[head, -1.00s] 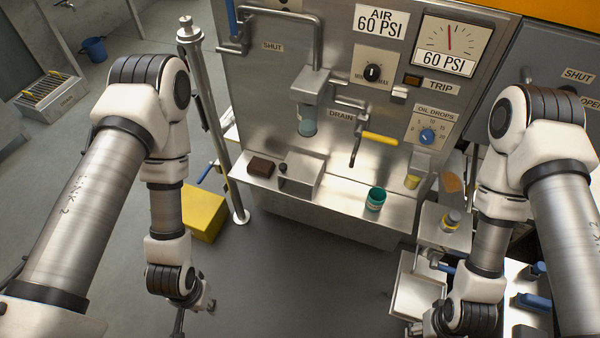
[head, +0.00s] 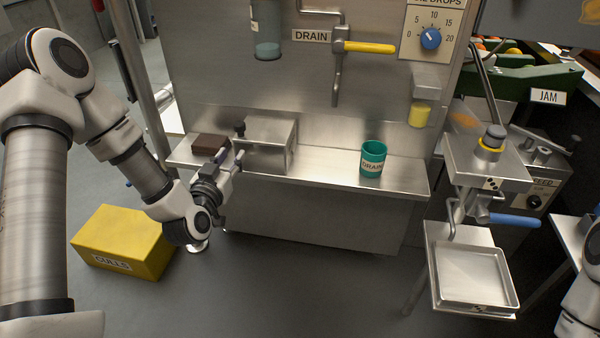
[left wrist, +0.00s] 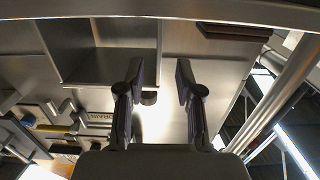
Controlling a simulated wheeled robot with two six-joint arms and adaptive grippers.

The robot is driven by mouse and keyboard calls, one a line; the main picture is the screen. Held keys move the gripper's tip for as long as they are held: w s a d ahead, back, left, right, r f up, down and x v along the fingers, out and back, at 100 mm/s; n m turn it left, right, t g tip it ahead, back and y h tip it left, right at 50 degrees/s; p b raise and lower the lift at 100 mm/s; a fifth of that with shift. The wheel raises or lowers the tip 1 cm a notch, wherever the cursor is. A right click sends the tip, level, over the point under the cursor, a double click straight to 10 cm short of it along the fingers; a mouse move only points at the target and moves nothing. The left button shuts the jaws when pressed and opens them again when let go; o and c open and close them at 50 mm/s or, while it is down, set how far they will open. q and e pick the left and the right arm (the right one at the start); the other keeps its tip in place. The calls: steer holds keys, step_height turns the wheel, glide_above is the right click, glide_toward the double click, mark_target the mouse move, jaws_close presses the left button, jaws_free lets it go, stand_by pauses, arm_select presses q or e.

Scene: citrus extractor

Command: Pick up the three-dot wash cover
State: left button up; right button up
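My left gripper (head: 230,158) is open and empty at the front left of a plain steel box (head: 272,132) with a black knob (head: 239,129). In the left wrist view its two fingers (left wrist: 160,95) stand apart, with the dark knob (left wrist: 149,97) beyond and between them, not gripped. I see no dots on this box. Dark dotted marks show on a steel unit (head: 488,166) at the right and on the front of a tray (head: 474,277) below it; they are too small to count surely. I cannot tell which part is the three-dot wash cover. My right gripper is out of view.
A brown block (head: 210,144) lies left of the steel box. A green cup (head: 373,158) stands on the steel shelf (head: 325,168). A yellow drain handle (head: 370,47) juts out above. A yellow CULLS box (head: 125,243) stands on the floor. The middle floor is clear.

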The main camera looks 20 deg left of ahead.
arm_select(q)
steer(key=shift+w+a+r+t+b, duration=0.1)
steer(key=shift+w+a+t+b, duration=0.1)
steer(key=shift+w, duration=0.45)
steer(key=shift+w+a+r+t+b, duration=0.1)
steer(key=shift+w+b, duration=0.1)
steer(key=shift+w, duration=0.4)
steer(key=b+x, duration=0.2)
steer(key=x, duration=0.1)
steer(key=b+x, duration=0.1)
steer(key=x, duration=0.1)
steer(key=shift+w+f, duration=0.1)
steer(key=shift+f, duration=0.15)
steer(key=shift+w+r, duration=0.1)
steer(key=shift+w, duration=0.2)
steer(key=shift+r, duration=0.1)
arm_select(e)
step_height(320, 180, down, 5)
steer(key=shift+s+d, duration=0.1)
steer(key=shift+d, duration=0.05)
arm_select(q)
jaws_close()
